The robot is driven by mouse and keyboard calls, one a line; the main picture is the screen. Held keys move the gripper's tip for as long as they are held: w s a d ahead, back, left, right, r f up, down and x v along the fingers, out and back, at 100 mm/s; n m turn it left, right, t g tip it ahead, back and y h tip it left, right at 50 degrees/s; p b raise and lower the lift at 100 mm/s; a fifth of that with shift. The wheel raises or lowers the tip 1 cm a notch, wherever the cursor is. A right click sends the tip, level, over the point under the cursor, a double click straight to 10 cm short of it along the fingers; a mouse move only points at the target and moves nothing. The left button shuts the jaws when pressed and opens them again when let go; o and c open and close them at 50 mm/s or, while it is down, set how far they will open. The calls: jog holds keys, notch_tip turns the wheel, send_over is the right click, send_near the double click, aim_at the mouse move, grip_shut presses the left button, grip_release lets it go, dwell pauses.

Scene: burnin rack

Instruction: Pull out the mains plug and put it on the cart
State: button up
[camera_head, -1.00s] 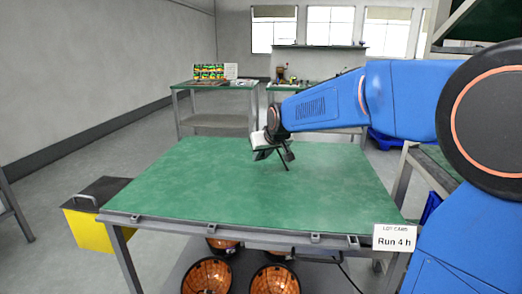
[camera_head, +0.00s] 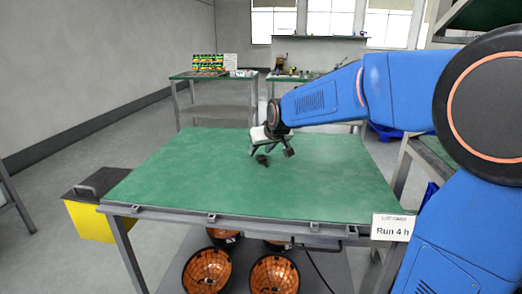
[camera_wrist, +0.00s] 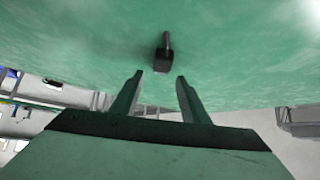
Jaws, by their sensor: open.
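The mains plug, a small black block with a short stub, lies on the green top in the wrist view (camera_wrist: 163,60). In the head view it is a small dark shape (camera_head: 262,160) just below my gripper (camera_head: 273,151). The green-topped cart (camera_head: 200,185) fills the middle of the head view. My gripper is open and empty above the cart's top. In the wrist view its two fingers (camera_wrist: 157,95) stand apart, and the plug is beyond their tips, roughly centred between them.
A lot card reading "Run 4 h" (camera_head: 392,227) hangs at the front right corner. Orange bowl-shaped items (camera_head: 207,272) sit below the top. A yellow box with a black lid (camera_head: 92,215) stands at left. The green top around the plug is clear.

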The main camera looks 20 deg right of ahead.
jog(key=shift+r, duration=0.1)
jog(key=v, duration=1.7)
jog(key=shift+s+d, duration=0.15)
jog(key=shift+s, duration=0.05)
